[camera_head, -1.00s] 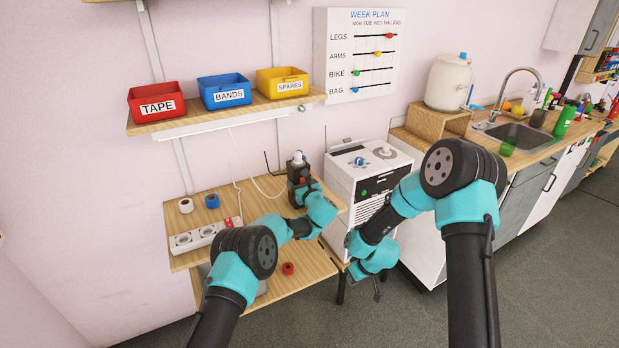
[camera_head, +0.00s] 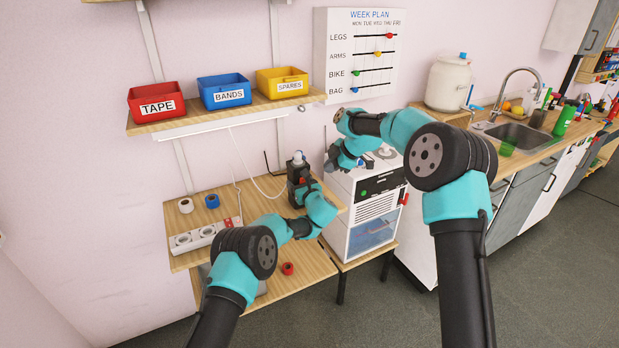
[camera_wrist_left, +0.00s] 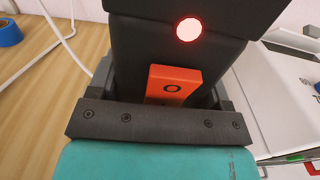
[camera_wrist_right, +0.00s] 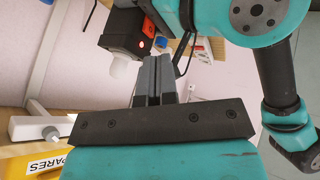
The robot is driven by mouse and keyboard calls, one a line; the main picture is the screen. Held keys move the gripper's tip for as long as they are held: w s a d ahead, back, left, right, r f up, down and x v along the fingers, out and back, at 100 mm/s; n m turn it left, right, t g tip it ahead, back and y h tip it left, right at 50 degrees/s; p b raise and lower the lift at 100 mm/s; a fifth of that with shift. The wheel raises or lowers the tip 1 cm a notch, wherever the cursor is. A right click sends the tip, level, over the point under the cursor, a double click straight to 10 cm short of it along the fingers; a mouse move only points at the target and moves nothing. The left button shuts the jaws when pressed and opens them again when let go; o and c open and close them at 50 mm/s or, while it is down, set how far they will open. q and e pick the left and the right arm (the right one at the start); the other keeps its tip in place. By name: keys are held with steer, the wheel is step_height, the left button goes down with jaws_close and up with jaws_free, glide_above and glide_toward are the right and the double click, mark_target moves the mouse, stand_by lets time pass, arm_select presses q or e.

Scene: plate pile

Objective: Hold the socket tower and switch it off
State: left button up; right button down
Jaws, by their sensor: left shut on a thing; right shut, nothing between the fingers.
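The black socket tower (camera_head: 298,171) stands upright on the wooden table, with a pale bulb-like top (camera_head: 297,157). My left gripper (camera_head: 303,187) is shut around the tower's body. In the left wrist view, the tower (camera_wrist_left: 135,45) shows a lit red light (camera_wrist_left: 188,29) above an orange-red switch (camera_wrist_left: 173,86) marked O. My right gripper (camera_head: 331,162) is shut and empty, just right of the tower and above the white cabinet. The right wrist view shows its closed fingers (camera_wrist_right: 153,75) beside the tower (camera_wrist_right: 122,30), which appears upside down and apart from them.
A white power strip (camera_head: 190,240) and tape rolls (camera_head: 212,201) lie left of the tower. A shelf (camera_head: 150,127) with red, blue and yellow bins hangs above. A white cable (camera_head: 252,180) runs behind the tower.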

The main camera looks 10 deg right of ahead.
steer(key=shift+w+a+r+n, duration=0.15)
steer(key=shift+a+r+n, duration=0.15)
steer(key=shift+r, duration=0.2)
steer(key=shift+w+a+r+n, duration=0.15)
steer(key=shift+a+r+n, duration=0.05)
steer(key=shift+r+n, duration=0.25)
steer(key=shift+a+f, duration=0.1)
steer(key=x, duration=0.9)
steer(key=shift+w+a+f, duration=0.2)
steer(key=shift+a+f, duration=0.05)
steer(key=shift+w+a+r, duration=0.1)
steer(key=shift+w+a, duration=0.05)
steer(key=shift+w, duration=0.3)
steer(key=shift+r, duration=0.1)
